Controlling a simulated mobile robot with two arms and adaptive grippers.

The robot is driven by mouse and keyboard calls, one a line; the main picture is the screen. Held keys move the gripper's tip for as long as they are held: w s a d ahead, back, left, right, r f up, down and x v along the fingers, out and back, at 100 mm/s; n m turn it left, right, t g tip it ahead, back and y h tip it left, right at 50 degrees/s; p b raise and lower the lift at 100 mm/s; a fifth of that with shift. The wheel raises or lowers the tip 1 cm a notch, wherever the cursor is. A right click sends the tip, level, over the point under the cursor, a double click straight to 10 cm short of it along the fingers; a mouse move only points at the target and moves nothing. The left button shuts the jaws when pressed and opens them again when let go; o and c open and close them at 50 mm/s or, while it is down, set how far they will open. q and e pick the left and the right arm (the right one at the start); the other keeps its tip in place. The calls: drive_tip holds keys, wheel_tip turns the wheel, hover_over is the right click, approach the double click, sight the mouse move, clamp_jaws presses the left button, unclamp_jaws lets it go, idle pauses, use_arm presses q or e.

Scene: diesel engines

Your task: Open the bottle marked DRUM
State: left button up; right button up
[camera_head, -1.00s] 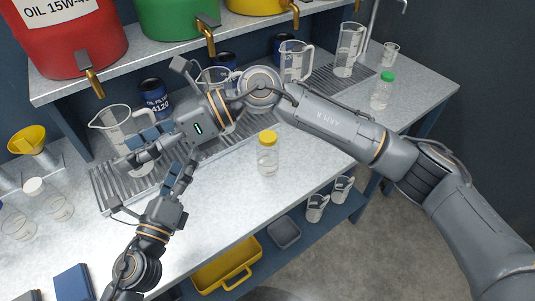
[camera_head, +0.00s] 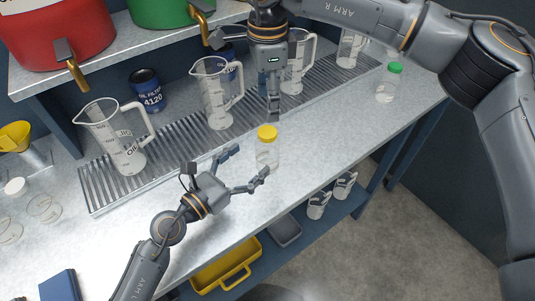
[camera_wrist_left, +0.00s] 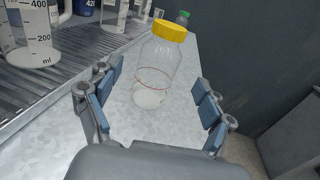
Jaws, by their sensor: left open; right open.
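A clear bottle with a yellow cap (camera_head: 267,151) stands upright on the metal bench; it is also ahead in the left wrist view (camera_wrist_left: 158,70). No DRUM marking is readable on it. My left gripper (camera_head: 249,162) is open and low in front of this bottle; its fingers, which also show in the left wrist view (camera_wrist_left: 158,80), point toward the bottle with a gap before it. My right gripper (camera_head: 273,112) points down above and just behind the yellow cap, apart from it; its fingers are seen edge-on. A green-capped bottle (camera_head: 388,85) stands farther right.
Measuring jugs (camera_head: 117,140) stand along the slatted drain grate (camera_head: 170,158) behind. A blue oil filter can (camera_head: 147,92) stands there too. The bench front is mostly clear.

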sight(259, 152)
use_arm(q)
drive_tip(key=x, duration=0.7)
